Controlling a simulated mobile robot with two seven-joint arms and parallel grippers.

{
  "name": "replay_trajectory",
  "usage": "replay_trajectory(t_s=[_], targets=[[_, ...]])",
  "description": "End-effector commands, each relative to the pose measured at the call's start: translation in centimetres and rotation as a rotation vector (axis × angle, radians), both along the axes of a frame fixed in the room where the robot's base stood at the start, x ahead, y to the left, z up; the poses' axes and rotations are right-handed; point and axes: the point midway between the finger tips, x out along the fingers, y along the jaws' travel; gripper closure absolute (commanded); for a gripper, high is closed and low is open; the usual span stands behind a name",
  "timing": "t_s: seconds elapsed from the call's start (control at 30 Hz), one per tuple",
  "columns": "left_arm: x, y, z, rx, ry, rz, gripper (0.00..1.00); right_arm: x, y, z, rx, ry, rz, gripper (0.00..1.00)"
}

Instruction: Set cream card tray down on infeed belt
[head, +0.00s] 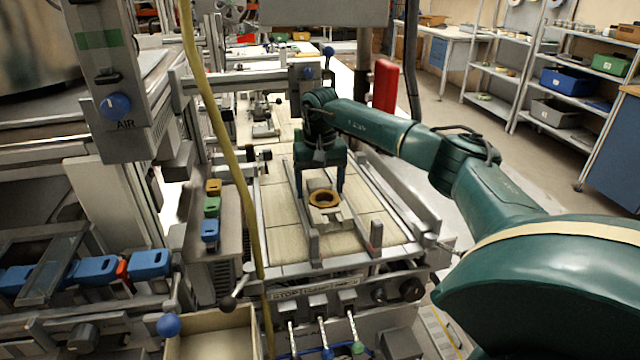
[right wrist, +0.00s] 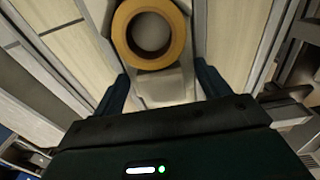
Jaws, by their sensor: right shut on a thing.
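The cream card tray (head: 330,217) is at the front part of the infeed belt (head: 272,226), between two metal guide rails. An amber tape reel (head: 324,206) lies flat on the tray. My right gripper (head: 320,188) points down with one finger on each side of the tray and is shut on it. In the right wrist view, the tray (right wrist: 172,90) lies between the dark fingers (right wrist: 164,80), with the tape reel (right wrist: 123,36) beyond the fingertips. I cannot tell whether the tray's underside touches the belt. My left gripper is not in view.
Metal guide rails (head: 314,246) flank the tray closely. A yellow hose (head: 222,135) hangs left of the belt. Coloured blocks (head: 211,207) stand on a side ledge. An open cream box (head: 213,338) is at the front left. Bare belt lies on both sides of the rails.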

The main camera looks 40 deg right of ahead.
Motion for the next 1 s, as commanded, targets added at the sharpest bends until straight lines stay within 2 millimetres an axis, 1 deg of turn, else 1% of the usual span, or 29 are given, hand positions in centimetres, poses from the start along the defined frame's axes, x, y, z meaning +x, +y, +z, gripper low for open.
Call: replay_trajectory(t_s=[0.03, 0.07, 0.3, 0.53, 0.67, 0.77, 1.0], targets=[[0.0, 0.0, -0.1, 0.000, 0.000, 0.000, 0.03, 0.0, 0.0, -0.3, 0.000, 0.001, 0.000, 0.52], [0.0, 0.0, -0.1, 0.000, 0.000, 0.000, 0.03, 0.0, 0.0, -0.2, 0.000, 0.001, 0.000, 0.23], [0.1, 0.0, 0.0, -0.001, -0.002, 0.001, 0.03, 0.0, 0.0, -0.2, 0.000, 0.001, 0.000, 0.03], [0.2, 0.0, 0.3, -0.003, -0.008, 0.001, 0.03, 0.0, 0.0, -0.1, 0.000, 0.001, 0.000, 0.03], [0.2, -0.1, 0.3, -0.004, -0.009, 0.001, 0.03, 0.0, 0.0, 0.7, 0.000, -0.001, 0.000, 0.03], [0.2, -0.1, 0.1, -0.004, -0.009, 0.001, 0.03, 0.1, 0.0, 2.2, 0.000, -0.004, 0.000, 0.03], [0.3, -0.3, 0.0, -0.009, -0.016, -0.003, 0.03, 0.1, 0.0, 7.4, 0.001, -0.004, 0.000, 0.03]])
